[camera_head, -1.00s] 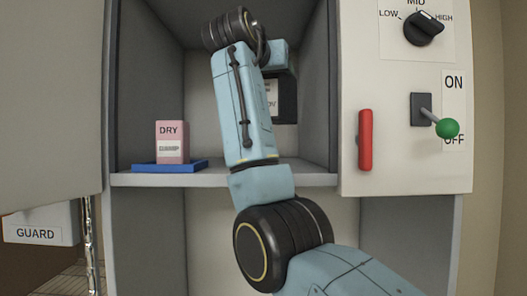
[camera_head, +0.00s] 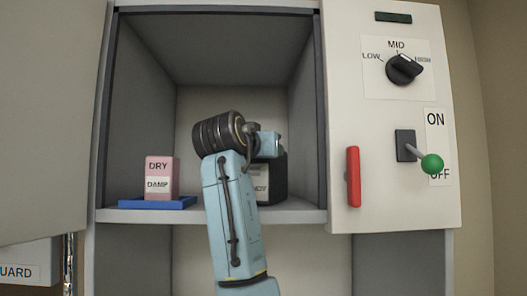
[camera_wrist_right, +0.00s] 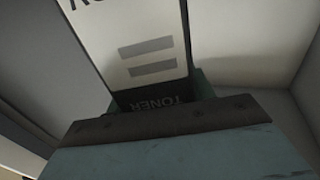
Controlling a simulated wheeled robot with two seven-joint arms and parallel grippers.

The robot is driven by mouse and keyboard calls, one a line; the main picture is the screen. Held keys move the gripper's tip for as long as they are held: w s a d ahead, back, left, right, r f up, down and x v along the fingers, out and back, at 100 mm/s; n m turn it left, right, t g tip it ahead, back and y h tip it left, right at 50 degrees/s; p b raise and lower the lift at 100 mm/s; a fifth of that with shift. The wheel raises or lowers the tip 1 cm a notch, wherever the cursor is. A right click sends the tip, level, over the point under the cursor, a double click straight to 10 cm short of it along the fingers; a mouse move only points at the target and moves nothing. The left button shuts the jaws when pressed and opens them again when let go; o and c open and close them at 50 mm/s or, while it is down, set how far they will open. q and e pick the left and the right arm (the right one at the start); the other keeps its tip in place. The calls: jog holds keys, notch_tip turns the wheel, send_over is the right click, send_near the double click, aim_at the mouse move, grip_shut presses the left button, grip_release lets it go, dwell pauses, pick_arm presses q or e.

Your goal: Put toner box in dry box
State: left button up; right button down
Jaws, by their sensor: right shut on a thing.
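The toner box (camera_head: 272,178) is dark with a white label and is inside the open cabinet compartment (camera_head: 218,60), on the right side near the back. In the right wrist view its white label with grey bars (camera_wrist_right: 140,45) and the word TONER show. My right gripper (camera_head: 268,147) is shut on the top of the toner box. My forearm hides the box's left part in the head view. The box's base is at or just above the shelf (camera_head: 130,215); I cannot tell if it touches. My left gripper is out of view.
A pink block marked DRY and DAMP (camera_head: 161,177) stands on a blue pad (camera_head: 145,203) at the shelf's left. Right of the opening are a red handle (camera_head: 353,177), a green-knobbed lever (camera_head: 431,163) and a dial (camera_head: 403,69). An open door (camera_head: 50,120) is at left.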

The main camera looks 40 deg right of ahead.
jog(key=shift+f, duration=0.2)
jog(key=c, duration=0.6)
grip_release()
jog(key=shift+b+v, duration=1.5)
jog(key=shift+v, duration=4.05)
